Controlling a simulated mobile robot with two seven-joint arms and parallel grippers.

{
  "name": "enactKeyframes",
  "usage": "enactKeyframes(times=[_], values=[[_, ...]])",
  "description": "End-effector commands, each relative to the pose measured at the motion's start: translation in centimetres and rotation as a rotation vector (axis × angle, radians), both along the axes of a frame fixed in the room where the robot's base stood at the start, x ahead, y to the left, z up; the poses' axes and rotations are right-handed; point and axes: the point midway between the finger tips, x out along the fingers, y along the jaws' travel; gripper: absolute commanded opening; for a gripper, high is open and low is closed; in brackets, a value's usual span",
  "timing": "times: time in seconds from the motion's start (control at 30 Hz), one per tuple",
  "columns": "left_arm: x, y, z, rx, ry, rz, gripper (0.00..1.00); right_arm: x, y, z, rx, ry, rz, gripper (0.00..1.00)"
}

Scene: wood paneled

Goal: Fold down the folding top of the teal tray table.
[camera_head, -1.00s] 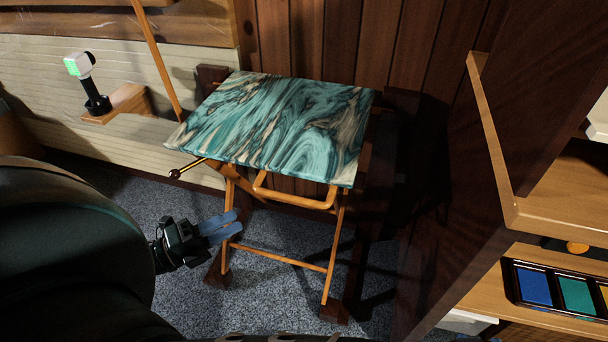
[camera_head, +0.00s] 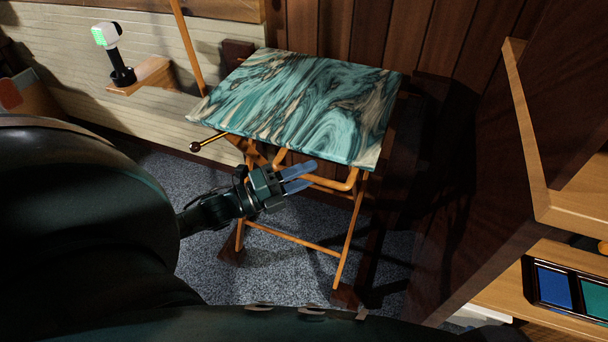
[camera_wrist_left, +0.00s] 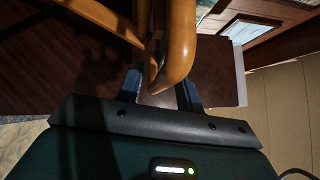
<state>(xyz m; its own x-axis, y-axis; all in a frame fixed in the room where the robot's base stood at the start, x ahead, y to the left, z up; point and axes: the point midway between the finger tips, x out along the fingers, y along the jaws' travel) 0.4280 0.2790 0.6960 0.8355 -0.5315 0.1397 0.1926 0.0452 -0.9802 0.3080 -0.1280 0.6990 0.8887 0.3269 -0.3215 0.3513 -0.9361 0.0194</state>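The teal tray table has a marbled top (camera_head: 300,105) that lies flat and raised on crossed orange wooden legs (camera_head: 353,225). A rounded wooden bar loop (camera_head: 345,184) hangs just under its near edge. A brass rod with a dark knob (camera_head: 195,147) sticks out at the left. My left gripper (camera_head: 307,175) is open below the near edge, close to the loop. In the left wrist view a rounded orange bar (camera_wrist_left: 178,50) reaches down in line with the gap between the open fingers (camera_wrist_left: 160,92). Contact cannot be told. My right gripper is not in view.
A dark wooden panel (camera_head: 480,170) stands to the right, with shelves and a paint set (camera_head: 570,290). A small wall shelf (camera_head: 145,78) holds a black and white device (camera_head: 112,50) at the left. Grey carpet (camera_head: 220,265) lies clear under the gripper.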

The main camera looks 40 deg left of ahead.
Motion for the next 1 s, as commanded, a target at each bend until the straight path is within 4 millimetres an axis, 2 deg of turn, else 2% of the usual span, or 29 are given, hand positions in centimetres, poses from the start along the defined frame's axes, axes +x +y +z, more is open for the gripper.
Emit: enactKeyframes(times=[0.27,0.7,1.0], values=[[0.10,-0.07,0.01,-0.001,0.001,0.000,0.36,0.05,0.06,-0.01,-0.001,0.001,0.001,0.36],[0.08,-0.06,-0.01,-0.001,0.000,0.001,0.00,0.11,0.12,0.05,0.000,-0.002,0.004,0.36],[0.07,-0.06,-0.01,-0.001,0.001,0.000,0.00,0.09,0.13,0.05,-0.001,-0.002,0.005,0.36]])
